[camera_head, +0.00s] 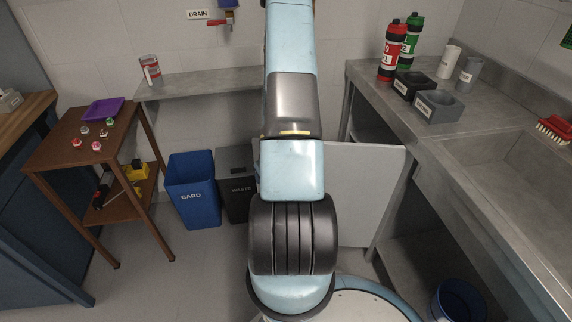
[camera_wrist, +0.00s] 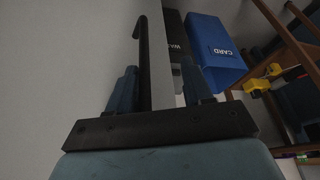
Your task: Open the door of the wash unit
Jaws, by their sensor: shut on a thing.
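The wash unit's door, a flat pale grey panel (camera_head: 362,192), stands swung out from the counter. A dark opening (camera_head: 372,122) shows behind its top edge. In the wrist view the door face (camera_wrist: 60,70) fills the left side. A dark hooked bar handle (camera_wrist: 143,55) runs beside the door's light edge strip. My gripper (camera_wrist: 162,85) has one finger on each side of the handle and the edge strip, and is shut on the handle. The exact contact is partly hidden. In the head view my arm covers the gripper and the door's left part.
A blue CARD bin (camera_head: 193,188) and a dark WASTE bin (camera_head: 236,185) stand left of my arm. A brown table (camera_head: 60,147) is farther left. The steel counter (camera_head: 420,140) with a sink is at right. Open floor lies at front left.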

